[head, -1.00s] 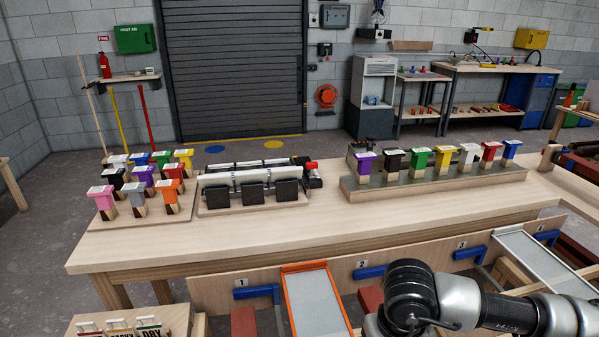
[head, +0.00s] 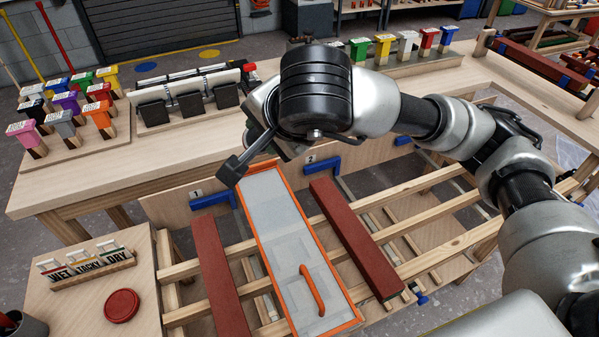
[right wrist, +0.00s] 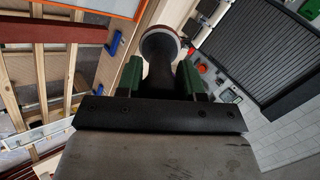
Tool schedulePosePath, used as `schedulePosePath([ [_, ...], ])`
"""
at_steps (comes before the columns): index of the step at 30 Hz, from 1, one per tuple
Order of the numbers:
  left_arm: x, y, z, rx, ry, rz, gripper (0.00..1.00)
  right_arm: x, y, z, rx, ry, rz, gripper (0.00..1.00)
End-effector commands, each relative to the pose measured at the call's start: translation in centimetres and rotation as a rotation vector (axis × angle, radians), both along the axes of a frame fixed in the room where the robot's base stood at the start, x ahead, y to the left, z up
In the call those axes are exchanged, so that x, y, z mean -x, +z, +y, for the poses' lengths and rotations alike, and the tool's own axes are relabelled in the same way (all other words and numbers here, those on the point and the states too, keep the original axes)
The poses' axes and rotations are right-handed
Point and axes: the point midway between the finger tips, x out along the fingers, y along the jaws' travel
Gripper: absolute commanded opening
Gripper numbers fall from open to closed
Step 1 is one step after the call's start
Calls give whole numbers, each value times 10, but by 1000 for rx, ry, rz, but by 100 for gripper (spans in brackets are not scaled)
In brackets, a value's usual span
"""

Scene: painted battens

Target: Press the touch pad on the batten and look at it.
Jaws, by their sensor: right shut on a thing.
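My right gripper (right wrist: 163,75) has green fingers shut on the dark handle of a tool, the touch pad (right wrist: 160,42). Its round end has a pale face and a dark red rim, and it points away from the gripper. In the head view my right wrist hides the gripper and the pad. Two dark red battens lie across pale wooden rails: one right (head: 352,238) and one left (head: 217,272) of an orange-framed tray. A batten also shows in the right wrist view (right wrist: 50,32), apart from the pad. My left gripper is not in view.
The orange-framed tray (head: 252,215) has a curved orange handle on its grey panel. WET, TACKY and DRY cards (head: 85,264) stand on a side table beside a red disc (head: 121,306). Coloured brushes and a black-padded rack (head: 190,104) stand on the bench (head: 100,170) behind.

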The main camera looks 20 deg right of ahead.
Motion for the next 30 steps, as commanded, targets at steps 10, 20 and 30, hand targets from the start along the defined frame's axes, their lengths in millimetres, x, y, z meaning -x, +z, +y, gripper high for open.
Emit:
schedulePosePath([
  [10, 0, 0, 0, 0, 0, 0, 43, 10, 116, 43, -568, -295, -214, 20],
  [20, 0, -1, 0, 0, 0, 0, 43, 48, 211, 71, -1165, -425, -266, 20],
  [30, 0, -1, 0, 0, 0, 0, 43, 70, 248, 80, -1437, -447, -231, 20],
])
